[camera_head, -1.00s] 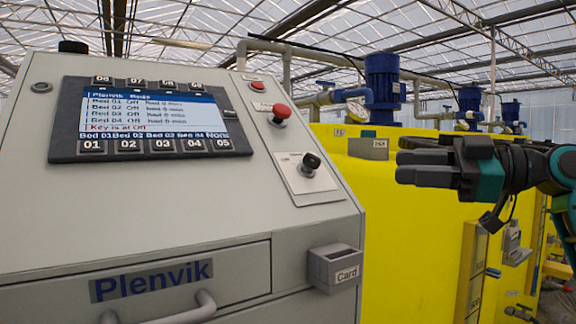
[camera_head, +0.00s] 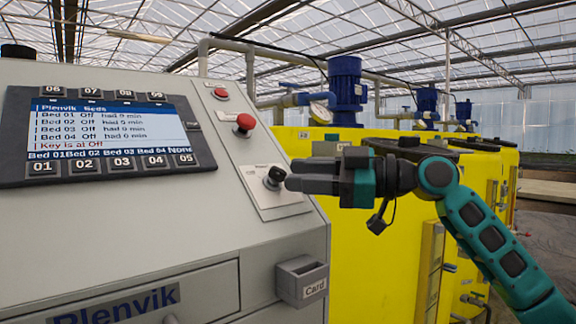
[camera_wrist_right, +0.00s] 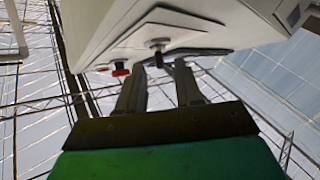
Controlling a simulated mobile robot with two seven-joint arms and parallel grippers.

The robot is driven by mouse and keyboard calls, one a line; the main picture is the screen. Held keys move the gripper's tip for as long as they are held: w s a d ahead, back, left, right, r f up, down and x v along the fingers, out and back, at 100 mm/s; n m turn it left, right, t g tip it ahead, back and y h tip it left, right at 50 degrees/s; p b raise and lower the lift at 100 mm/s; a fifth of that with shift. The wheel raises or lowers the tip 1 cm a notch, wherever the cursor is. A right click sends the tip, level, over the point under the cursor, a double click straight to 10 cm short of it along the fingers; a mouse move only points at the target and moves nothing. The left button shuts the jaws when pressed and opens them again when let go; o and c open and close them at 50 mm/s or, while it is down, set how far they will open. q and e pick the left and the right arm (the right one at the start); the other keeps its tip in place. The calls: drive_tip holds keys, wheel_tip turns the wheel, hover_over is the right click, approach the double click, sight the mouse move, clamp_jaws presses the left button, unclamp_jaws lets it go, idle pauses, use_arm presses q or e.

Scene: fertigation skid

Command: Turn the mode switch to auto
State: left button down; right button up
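The mode switch (camera_head: 274,177) is a black knob on a pale plate at the right side of the grey sloped panel. The screen (camera_head: 110,128) has a red line that reads "Key is at Off". My right gripper (camera_head: 300,176) is just right of the knob, its fingers pointing at it. In the right wrist view the fingers (camera_wrist_right: 161,66) are apart with nothing between them, and the knob (camera_wrist_right: 157,46) shows just beyond the tips, in line with the gap. Contact is not visible. My left gripper is not in view.
A red mushroom button (camera_head: 244,123) and a smaller red button (camera_head: 221,93) sit above the switch on the panel. A grey card holder (camera_head: 301,281) sticks out below it. Yellow tanks (camera_head: 370,250) with blue pumps (camera_head: 345,85) stand behind my right arm.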

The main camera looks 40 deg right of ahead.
sight(277, 176)
drive_tip(key=shift+p+x, duration=0.45)
drive_tip(key=shift+x, duration=1.05)
clamp_jaws()
